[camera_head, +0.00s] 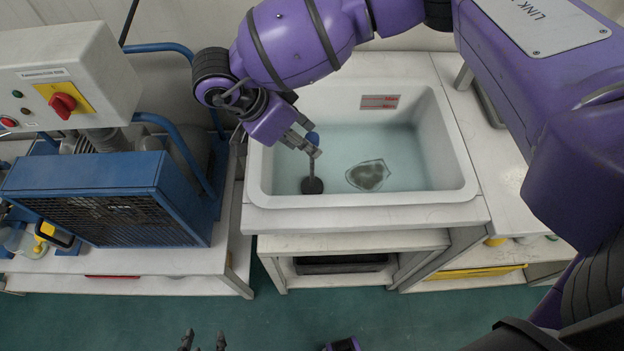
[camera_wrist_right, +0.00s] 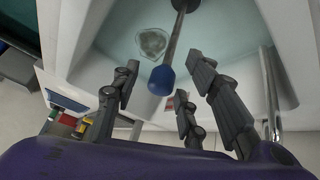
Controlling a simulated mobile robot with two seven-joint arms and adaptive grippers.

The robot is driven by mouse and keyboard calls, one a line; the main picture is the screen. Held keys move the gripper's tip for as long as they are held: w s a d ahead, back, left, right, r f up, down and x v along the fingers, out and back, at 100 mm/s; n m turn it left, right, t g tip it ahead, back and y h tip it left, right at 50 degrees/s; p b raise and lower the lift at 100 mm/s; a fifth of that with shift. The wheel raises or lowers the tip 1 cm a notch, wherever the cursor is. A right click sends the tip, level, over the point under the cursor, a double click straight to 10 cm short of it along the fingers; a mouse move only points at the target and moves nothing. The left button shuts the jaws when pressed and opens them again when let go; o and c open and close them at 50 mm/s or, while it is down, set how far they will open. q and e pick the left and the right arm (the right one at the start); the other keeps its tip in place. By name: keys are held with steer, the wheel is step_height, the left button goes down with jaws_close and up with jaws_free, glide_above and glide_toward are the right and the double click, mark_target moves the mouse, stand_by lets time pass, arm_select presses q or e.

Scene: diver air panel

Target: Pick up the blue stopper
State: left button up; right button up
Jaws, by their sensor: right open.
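The blue stopper has a blue knob (camera_head: 313,137) on a thin grey rod above a dark round foot (camera_head: 312,186), at the left of the white basin (camera_head: 463,160). The knob also shows in the right wrist view (camera_wrist_right: 161,81), with the rod running up to the dark foot. My right gripper (camera_head: 308,142) is open at the knob. In the wrist view (camera_wrist_right: 164,72) the knob lies between its fingers in the picture, with no clear contact. In the head view the fingers partly cover the knob and rod. My left gripper (camera_head: 203,340) is low at the bottom edge, fingers apart and empty.
The basin holds shallow water and a greyish flat patch (camera_head: 368,176). A blue-framed machine (camera_head: 110,200) and a grey control box (camera_head: 62,80) with a red switch stand at the left. Shelves sit below the basin; the green floor in front is clear.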

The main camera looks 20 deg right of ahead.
steer(key=x, duration=0.4)
steer(key=shift+w+d+r, duration=0.1)
steer(key=shift+r, duration=0.05)
jaws_close()
arm_select(q)
steer(key=shift+w+d+r, duration=0.2)
steer(key=shift+w+r, duration=0.35)
steer(key=shift+w, duration=0.25)
